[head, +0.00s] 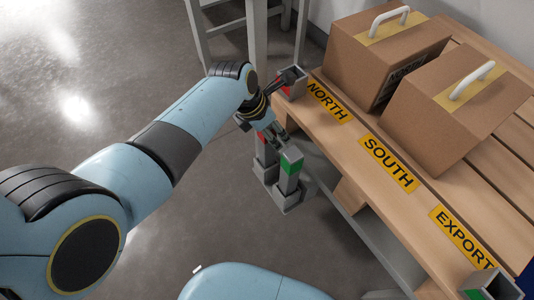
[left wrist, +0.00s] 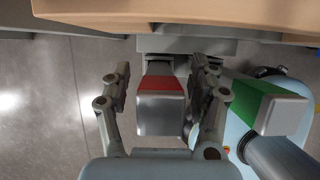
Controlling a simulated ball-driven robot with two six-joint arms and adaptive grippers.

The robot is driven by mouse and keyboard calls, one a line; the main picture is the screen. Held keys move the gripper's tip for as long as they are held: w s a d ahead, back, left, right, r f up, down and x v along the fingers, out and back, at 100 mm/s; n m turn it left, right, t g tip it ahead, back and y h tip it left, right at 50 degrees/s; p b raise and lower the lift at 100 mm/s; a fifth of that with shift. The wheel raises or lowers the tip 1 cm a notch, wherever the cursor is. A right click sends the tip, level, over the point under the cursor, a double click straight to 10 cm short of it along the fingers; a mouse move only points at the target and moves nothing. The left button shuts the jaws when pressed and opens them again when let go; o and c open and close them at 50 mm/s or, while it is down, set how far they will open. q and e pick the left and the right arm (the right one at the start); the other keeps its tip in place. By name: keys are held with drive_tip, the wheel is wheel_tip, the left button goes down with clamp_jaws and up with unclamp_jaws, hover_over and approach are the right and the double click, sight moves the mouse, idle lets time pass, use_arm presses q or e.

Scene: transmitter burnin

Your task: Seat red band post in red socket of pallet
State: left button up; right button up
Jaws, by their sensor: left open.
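The red band post (left wrist: 160,108), grey with a red band, stands between the two fingers of my left gripper (left wrist: 163,80) in the left wrist view. The fingers are open, one on each side, with gaps to the post. In the head view my left gripper (head: 273,118) hides most of this post. The red socket (head: 292,84), a grey open box with a red mark, is at the pallet's (head: 345,150) far left corner, by the NORTH label. My right gripper is not in view.
A green band post (head: 290,172) stands close to the red one, also in the left wrist view (left wrist: 275,110). A green-marked socket (head: 490,286) is at the pallet's near corner. Two handled cartons (head: 385,50) (head: 455,110) sit on the pallet. Floor at left is clear.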

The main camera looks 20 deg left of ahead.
use_arm(q)
drive_tip(key=shift+c, duration=0.3)
clamp_jaws()
idle(0.4)
